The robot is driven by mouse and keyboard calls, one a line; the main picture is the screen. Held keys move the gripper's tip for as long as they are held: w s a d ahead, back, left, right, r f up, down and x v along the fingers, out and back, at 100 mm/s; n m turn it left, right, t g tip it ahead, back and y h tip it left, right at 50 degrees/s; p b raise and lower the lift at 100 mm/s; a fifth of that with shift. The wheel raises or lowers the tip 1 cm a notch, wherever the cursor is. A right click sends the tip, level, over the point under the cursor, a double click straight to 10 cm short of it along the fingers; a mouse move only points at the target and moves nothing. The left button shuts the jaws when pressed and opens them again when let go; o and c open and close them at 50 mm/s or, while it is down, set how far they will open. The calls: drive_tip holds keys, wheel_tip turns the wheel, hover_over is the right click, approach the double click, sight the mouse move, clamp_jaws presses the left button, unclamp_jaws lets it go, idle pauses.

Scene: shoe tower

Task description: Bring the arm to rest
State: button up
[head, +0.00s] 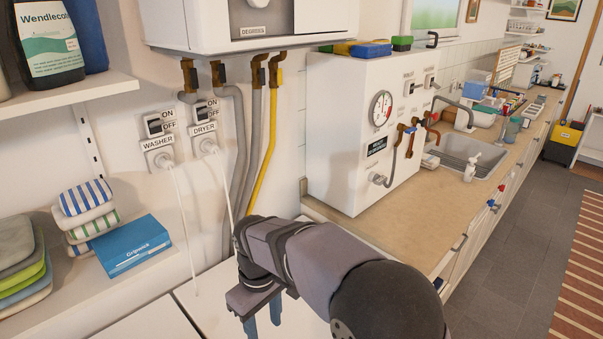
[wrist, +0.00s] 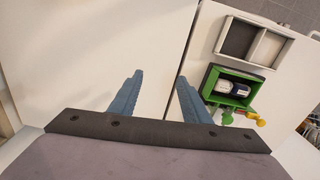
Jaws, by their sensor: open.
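My gripper (wrist: 158,88) shows in the wrist view with its two blue fingers apart and nothing between them. It hangs above a white flat top, close to a dark seam that runs beside the right finger. In the head view my gripper (head: 262,322) is at the bottom centre, fingers pointing down, partly cut off by the frame edge. My arm reaches in from the bottom right. I cannot tell the exact height of the fingers above the white top (head: 155,322).
In the wrist view a green box (wrist: 236,87) with small items and a white divided tray (wrist: 254,43) lie right of my gripper. A blue box (head: 133,246) and folded towels (head: 88,210) are on the left shelf. A white gauge cabinet (head: 345,130) stands behind my arm on the counter.

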drive_tip(key=s+d+f+m, duration=0.2)
drive_tip(key=s+d+m, duration=0.3)
drive_tip(key=d, duration=0.6)
drive_tip(key=s+d+f+m, duration=0.2)
drive_tip(key=s+d+m, duration=0.3)
drive_tip(key=s+d, duration=0.4)
drive_tip(key=d, duration=0.3)
drive_tip(key=shift+s+d+f, duration=0.2)
drive_tip(key=shift+s+f, duration=0.05)
drive_tip(key=shift+s, duration=0.05)
